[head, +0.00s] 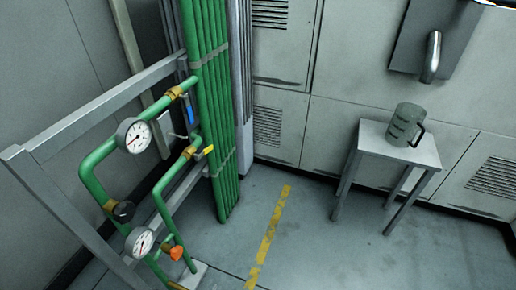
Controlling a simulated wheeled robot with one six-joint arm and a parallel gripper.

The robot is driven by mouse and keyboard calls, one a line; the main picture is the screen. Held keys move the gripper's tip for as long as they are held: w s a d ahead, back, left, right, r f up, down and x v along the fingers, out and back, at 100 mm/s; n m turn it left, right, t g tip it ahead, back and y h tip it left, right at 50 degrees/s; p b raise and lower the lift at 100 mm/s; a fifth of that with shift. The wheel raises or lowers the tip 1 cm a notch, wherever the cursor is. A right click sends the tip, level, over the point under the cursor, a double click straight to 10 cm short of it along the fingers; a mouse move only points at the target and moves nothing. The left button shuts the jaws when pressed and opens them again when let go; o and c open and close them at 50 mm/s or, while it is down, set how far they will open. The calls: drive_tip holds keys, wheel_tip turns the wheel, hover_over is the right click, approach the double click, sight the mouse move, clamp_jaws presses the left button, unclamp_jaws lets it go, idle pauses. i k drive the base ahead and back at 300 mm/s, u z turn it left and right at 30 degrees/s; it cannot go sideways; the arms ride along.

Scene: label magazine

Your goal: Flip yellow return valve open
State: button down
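A short yellow valve handle (208,149) is on the lower green pipe branch, just in front of the bundle of vertical green pipes. It points to the right and slightly upward; whether the valve is open or closed I cannot tell. A yellowish fitting (189,152) is beside it on the same branch. A blue handle (190,110) stands roughly upright near the upper branch. My gripper is not in view.
Two round gauges, upper (134,135) and lower (140,243), a black knob (123,211) and an orange knob (177,253) crowd the pipework. A grey metal frame (95,105) runs alongside. A small table (375,142) holds a grey-green jug (403,124). Floor between is clear.

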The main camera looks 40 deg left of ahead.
sight(207, 150)
drive_tip(key=z, duration=0.05)
drive_tip(key=i, duration=0.75)
drive_tip(key=u, duration=0.9)
drive_tip(key=i, duration=0.55)
drive_tip(key=u, duration=0.5)
